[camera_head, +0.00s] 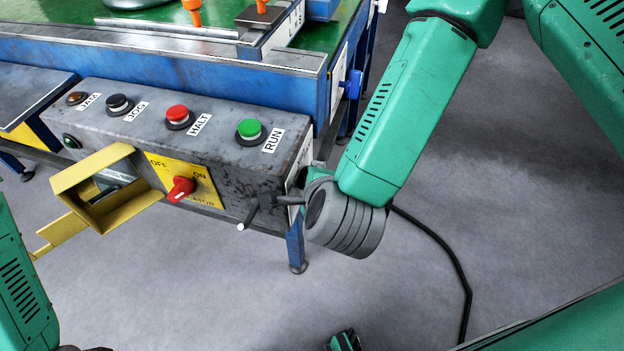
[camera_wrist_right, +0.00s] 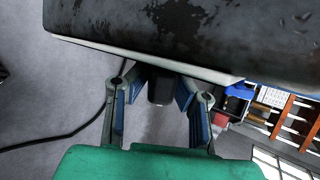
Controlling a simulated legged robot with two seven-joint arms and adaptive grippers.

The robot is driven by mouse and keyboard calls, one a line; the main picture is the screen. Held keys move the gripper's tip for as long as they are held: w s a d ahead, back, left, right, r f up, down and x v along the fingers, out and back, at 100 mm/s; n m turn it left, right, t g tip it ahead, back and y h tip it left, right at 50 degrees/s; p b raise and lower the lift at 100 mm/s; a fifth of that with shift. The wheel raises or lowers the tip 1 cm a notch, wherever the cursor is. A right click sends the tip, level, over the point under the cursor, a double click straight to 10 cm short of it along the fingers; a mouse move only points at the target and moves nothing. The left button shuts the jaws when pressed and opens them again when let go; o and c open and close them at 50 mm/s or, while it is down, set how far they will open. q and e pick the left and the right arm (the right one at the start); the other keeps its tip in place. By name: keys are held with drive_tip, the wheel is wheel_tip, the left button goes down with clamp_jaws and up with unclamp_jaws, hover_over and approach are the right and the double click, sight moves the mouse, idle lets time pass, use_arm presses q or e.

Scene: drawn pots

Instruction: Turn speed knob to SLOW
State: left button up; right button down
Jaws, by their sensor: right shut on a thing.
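A dark cylindrical knob (camera_wrist_right: 160,86), which I take for the speed knob, sits under the edge of the control box in the right wrist view. My right gripper (camera_wrist_right: 157,98) has its two blue-padded fingers on either side of it, shut on it. In the head view my right gripper (camera_head: 316,175) is at the right end of the control box (camera_head: 225,160), largely hidden behind my grey wrist. The knob's dial marks, including SLOW, cannot be read. My left arm shows only at the lower left edge; its gripper is out of view.
The box top carries a green RUN button (camera_head: 249,129), a red HALT button (camera_head: 178,115) and a black JOG button (camera_head: 119,103). A red switch (camera_head: 180,188) and a yellow guard (camera_head: 110,190) are on its front. A short rod (camera_head: 249,213) sticks out near my wrist.

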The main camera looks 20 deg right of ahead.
drive_tip(key=shift+t, duration=0.3)
drive_tip(key=shift+f, duration=0.1)
drive_tip(key=c, duration=1.4)
unclamp_jaws()
drive_tip(key=shift+c, duration=0.2)
drive_tip(key=shift+s+a, duration=0.1)
drive_tip(key=v, duration=0.7)
drive_tip(key=shift+a, duration=0.1)
